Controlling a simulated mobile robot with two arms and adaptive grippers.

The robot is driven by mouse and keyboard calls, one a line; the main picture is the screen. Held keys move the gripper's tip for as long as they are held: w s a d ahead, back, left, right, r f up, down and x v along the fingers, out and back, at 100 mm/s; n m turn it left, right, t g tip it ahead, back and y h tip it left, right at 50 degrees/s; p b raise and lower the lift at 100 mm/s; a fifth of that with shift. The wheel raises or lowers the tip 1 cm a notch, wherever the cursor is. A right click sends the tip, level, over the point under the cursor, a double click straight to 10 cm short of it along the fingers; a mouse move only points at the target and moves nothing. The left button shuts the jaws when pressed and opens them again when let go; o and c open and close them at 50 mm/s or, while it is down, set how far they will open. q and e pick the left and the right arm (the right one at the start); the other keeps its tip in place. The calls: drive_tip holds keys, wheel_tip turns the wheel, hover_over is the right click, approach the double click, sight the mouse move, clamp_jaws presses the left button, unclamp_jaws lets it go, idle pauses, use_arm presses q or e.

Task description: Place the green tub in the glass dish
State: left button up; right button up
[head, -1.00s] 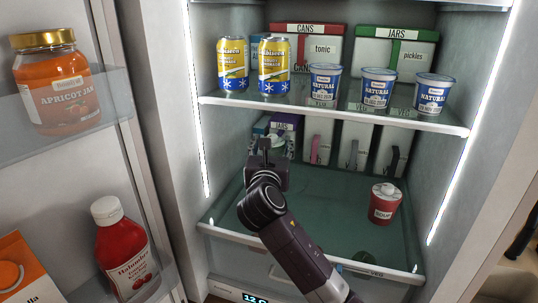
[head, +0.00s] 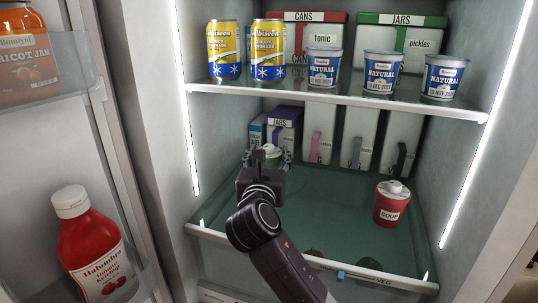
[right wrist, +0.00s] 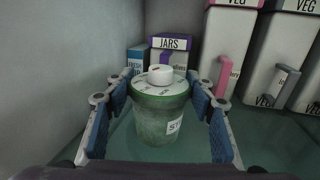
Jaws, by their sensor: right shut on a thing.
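The green tub (right wrist: 158,125) has a pale lid with a white knob and a white label. It stands upright on the fridge's lower shelf, near the left wall, in the right wrist view. My right gripper (right wrist: 164,105) has its blue-padded fingers on either side of the tub and is shut on it. In the head view my right gripper (head: 266,160) reaches into the fridge and hides most of the tub. My left gripper is not in view. No glass dish shows in either view.
A red soup tub (head: 391,203) stands at the right of the green-tinted lower shelf (head: 335,225). Boxes, including a purple jars box (head: 284,125), stand behind. The upper shelf (head: 330,93) holds cans and yoghurt cups. The open door holds a ketchup bottle (head: 88,245) and apricot jar (head: 25,65).

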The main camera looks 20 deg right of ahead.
drive_tip(key=shift+f, duration=0.15)
drive_tip(key=shift+w+d+f, duration=0.1)
drive_tip(key=shift+f, duration=0.1)
drive_tip(key=shift+w+d+f, duration=0.1)
drive_tip(key=shift+f, duration=0.1)
drive_tip(key=o, duration=1.2)
drive_tip(key=shift+o, duration=1)
drive_tip(key=shift+r, duration=0.55)
drive_tip(key=b+v, duration=0.3)
drive_tip(key=v, duration=0.8)
drive_tip(key=shift+f, duration=0.15)
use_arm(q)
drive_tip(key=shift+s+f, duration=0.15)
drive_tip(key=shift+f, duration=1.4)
use_arm(e)
drive_tip(key=shift+s, duration=0.55)
